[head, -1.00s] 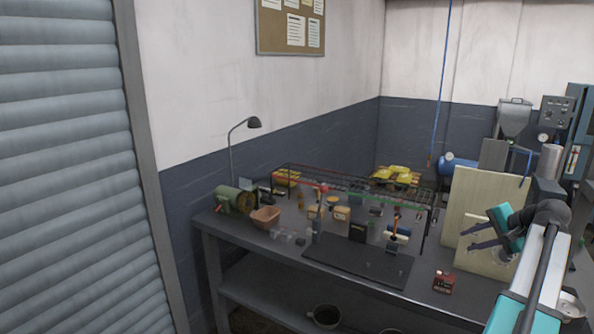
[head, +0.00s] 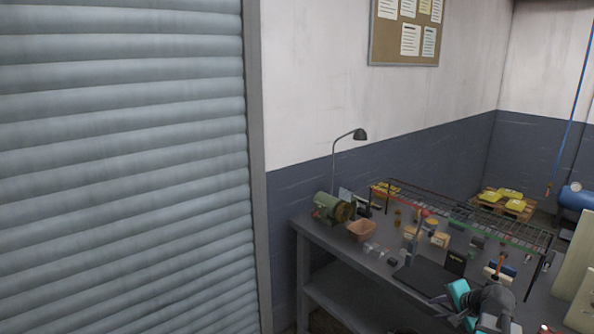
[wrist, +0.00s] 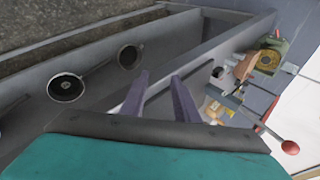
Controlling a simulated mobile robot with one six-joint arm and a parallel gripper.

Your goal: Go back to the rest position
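My gripper (head: 440,306) is at the lower right of the head view, in front of the workbench (head: 350,262). In the wrist view its two dark fingers (wrist: 162,90) stand apart with nothing between them, so it is open and empty. Two dark round pans, one nearer (wrist: 66,88) and one farther (wrist: 129,57), lie on the bench's lower shelf in the wrist view, apart from the fingers. No pan can be made out in the head view.
A grey roller shutter (head: 120,170) fills the left. On the bench are a green grinder (head: 328,207), a tan bin (head: 361,231), a wire rack (head: 470,215) and small items. A lamp (head: 358,134) stands behind. Yellow sacks (head: 503,196) lie on a pallet beyond.

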